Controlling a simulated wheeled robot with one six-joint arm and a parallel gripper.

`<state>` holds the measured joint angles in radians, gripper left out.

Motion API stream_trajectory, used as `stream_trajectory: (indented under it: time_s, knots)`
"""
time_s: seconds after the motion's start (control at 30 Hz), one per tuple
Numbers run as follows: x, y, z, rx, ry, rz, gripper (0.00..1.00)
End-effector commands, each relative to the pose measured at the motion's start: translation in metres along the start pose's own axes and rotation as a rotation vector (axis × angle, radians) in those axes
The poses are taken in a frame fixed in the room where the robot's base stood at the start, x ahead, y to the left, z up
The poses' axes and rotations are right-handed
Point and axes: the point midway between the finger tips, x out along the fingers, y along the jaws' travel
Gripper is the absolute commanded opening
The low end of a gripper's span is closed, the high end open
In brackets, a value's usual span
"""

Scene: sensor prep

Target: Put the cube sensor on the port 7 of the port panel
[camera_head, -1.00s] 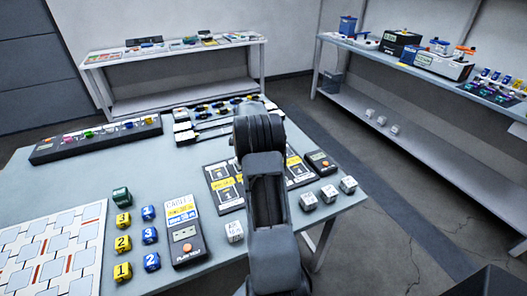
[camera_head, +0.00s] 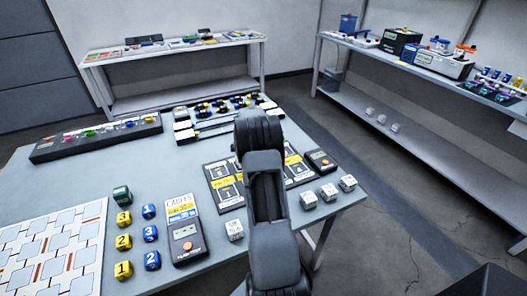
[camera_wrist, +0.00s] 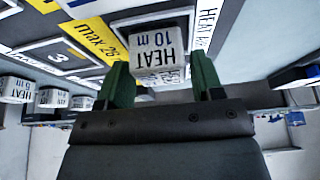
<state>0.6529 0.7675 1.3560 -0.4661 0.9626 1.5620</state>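A white cube sensor (camera_wrist: 160,48) lettered HEAT 10 m sits between the two green fingers of my gripper (camera_wrist: 162,64) in the wrist view. The fingers press close on both its sides, and it looks held in front of the panel. The numbered black port panel (camera_wrist: 30,50) lies behind it, with yellow strips and a slot marked 3. In the head view the panel (camera_head: 222,181) shows on both sides of my arm, which hides its middle, the gripper and the held cube. I cannot read a port 7.
Three white cubes (camera_head: 328,192) stand at the table's right edge, another (camera_head: 234,229) left of my arm. A handheld meter (camera_head: 185,232), yellow cubes (camera_head: 123,242) and blue cubes (camera_head: 150,234) stand to the left. A small device (camera_head: 320,160) adjoins the panel's right side.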

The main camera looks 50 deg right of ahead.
Motion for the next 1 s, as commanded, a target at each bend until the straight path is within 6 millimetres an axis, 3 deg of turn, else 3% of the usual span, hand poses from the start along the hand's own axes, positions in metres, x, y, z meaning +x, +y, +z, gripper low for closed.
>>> stream_trajectory:
  time_s: [0.13, 0.47, 1.0]
  knots:
    - [0.0, 0.0, 0.0, 0.0, 0.0, 0.0, 0.74]
    - [-0.006, 0.0, -0.002, 0.0, 0.0, 0.0, 0.74]
    - [-0.099, -0.001, -0.001, 0.0, 0.0, -0.002, 0.74]
